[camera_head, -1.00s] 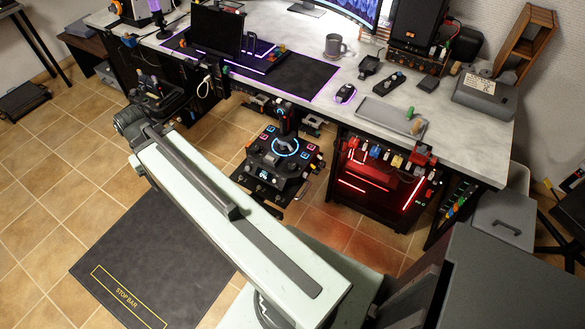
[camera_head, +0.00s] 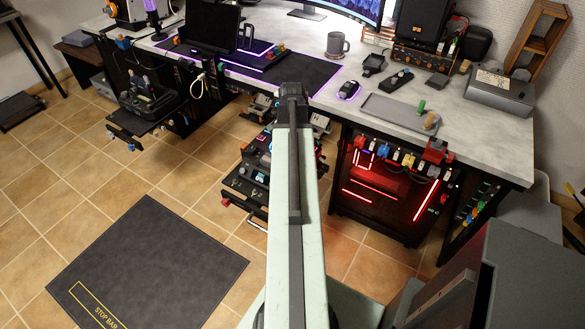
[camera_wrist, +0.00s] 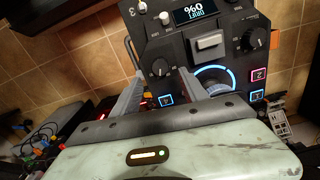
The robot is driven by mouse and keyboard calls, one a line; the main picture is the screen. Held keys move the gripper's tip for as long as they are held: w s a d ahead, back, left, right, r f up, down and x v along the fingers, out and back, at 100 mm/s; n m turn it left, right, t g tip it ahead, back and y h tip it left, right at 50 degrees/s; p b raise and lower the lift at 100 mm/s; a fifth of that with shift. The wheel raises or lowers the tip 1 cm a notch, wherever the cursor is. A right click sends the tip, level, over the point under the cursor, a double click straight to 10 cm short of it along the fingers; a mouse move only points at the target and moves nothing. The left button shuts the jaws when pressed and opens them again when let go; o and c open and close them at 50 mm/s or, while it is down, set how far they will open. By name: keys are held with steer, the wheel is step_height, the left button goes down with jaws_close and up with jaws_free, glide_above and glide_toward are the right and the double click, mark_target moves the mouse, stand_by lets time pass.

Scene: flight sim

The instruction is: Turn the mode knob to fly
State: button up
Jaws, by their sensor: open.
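A black control panel (camera_wrist: 205,60) with dark knobs, a slider and lit buttons fills the upper wrist view. One dark round knob (camera_wrist: 160,68) sits between and just beyond my gripper's fingertips (camera_wrist: 162,80). A second dark knob (camera_wrist: 253,40) with a white pointer is at the right. I cannot read which one is the mode knob or where "fly" is marked. My gripper is open, its two grey fingers apart, the right one near the lit ring. In the head view the panel (camera_head: 245,182) is partly covered by my arm, and the gripper is hidden.
A small screen (camera_wrist: 195,13) reads "0%" upside down. A grey slider (camera_wrist: 207,42) and a blue lit ring (camera_wrist: 215,78) lie right of the fingers. The desk (camera_head: 465,125) and a red-lit case (camera_head: 385,185) stand close to the panel.

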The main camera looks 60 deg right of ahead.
step_height(320, 180, down, 7)
steer(key=b, duration=0.5)
steer(key=shift+r+b, duration=0.1)
steer(key=shift+b, duration=0.25)
steer(key=shift+r, duration=0.15)
jaws_close()
steer(key=n, duration=0.4)
steer(key=shift+n, duration=2)
